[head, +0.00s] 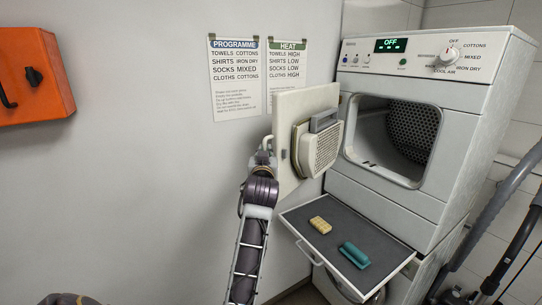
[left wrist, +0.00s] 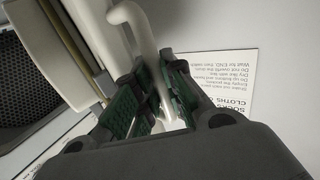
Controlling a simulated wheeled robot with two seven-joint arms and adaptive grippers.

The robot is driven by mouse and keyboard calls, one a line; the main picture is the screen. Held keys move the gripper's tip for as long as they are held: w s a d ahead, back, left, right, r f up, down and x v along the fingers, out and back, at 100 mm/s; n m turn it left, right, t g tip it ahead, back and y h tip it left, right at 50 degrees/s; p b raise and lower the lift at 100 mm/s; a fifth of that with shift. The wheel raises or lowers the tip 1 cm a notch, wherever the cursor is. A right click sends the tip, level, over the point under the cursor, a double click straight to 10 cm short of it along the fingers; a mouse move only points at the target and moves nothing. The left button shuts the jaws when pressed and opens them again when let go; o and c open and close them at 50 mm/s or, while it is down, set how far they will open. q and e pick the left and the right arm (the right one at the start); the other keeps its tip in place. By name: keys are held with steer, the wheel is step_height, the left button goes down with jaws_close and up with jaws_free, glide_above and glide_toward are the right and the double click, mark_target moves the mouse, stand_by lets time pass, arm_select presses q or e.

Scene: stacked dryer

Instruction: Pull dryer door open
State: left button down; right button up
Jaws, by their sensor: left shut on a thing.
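The dryer door (head: 287,178) stands swung wide open to the left of the dryer (head: 385,190), with its inner side and vented panel facing out. The dryer's opening (head: 365,150) is uncovered and the dark perforated drum (head: 412,133) shows inside. My left gripper (head: 264,158) is at the door's left edge, shut on the white door handle (head: 267,141). In the left wrist view the green-padded fingers (left wrist: 152,88) are on either side of the curved handle (left wrist: 140,22). The exact contact is partly hidden by the fingers. My right gripper is out of view.
Below the opening, a pulled-out shelf (head: 330,238) holds a cream block (head: 320,225) and a teal brush-like object (head: 354,255). Paper signs (head: 235,85) hang on the wall behind the door. An orange box (head: 35,75) is on the wall at left. Grey hoses (head: 500,200) stand at right.

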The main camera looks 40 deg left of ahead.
arm_select(q)
steer(key=shift+w+a, duration=0.1)
steer(key=shift+a, duration=0.9)
steer(key=c, duration=1.8)
jaws_free()
steer(key=shift+o, duration=0.2)
steer(key=v, duration=0.7)
steer(key=shift+s, duration=0.3)
steer(key=shift+d, duration=0.1)
